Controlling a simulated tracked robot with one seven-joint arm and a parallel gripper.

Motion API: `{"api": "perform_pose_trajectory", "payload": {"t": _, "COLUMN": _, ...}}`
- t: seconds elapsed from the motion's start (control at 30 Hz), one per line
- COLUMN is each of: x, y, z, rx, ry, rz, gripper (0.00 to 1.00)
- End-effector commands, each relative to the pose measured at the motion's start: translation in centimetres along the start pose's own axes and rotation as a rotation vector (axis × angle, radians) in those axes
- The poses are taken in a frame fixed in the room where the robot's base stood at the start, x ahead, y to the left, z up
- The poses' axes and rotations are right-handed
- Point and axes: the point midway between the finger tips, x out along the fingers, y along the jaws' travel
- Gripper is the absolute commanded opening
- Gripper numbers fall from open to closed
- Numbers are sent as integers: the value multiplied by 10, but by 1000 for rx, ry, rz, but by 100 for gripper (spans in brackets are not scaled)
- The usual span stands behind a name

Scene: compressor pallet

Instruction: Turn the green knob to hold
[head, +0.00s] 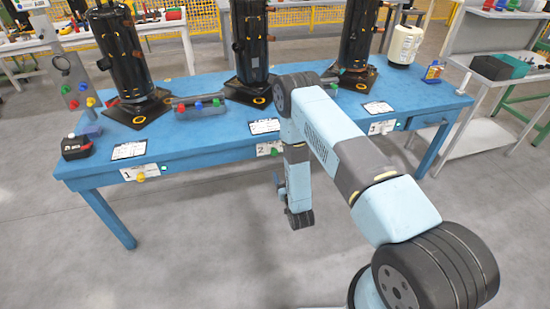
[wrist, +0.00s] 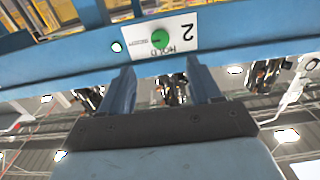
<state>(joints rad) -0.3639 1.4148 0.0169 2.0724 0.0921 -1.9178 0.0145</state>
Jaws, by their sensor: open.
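The green knob (wrist: 160,39) sits on a white plate (wrist: 150,42) marked "2" and "HOLD", which appears upside down in the wrist view. In the head view the knob (head: 274,151) is at the middle of the blue table's front edge, partly beside my arm. My gripper (wrist: 160,66) is open, with its two fingers spread and pointing toward the plate. The knob lies between the fingertips' lines but beyond them, with no visible contact. In the head view my arm hides most of the gripper. The knob's exact pointer setting is too small to tell.
The blue table (head: 210,125) carries several black compressors. Plate 1 (head: 133,172) has a yellow knob, and plate 3 (head: 381,128) stands to the right. A black and red battery (head: 77,147) lies at the left end. The grey floor in front is clear.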

Motion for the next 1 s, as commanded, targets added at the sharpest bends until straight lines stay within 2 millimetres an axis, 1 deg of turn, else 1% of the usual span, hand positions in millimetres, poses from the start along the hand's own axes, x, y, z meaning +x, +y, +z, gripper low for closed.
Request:
{"api": "perform_pose_trajectory", "payload": {"t": 0.1, "x": 21, "y": 0, "z": -1, "rx": 0, "ry": 3, "rz": 0, "gripper": 63}}
{"api": "perform_pose_trajectory", "payload": {"t": 0.4, "x": 74, "y": 0, "z": -1, "rx": 0, "ry": 2, "rz": 1, "gripper": 63}}
{"api": "perform_pose_trajectory", "payload": {"t": 0.6, "x": 102, "y": 0, "z": -1, "rx": 0, "ry": 1, "rz": 1, "gripper": 63}}
{"api": "perform_pose_trajectory", "payload": {"t": 0.8, "x": 117, "y": 0, "z": -1, "rx": 0, "ry": 0, "rz": 1, "gripper": 63}}
{"api": "perform_pose_trajectory", "payload": {"t": 1.0, "x": 120, "y": 0, "z": -1, "rx": 0, "ry": 0, "rz": 1, "gripper": 63}}
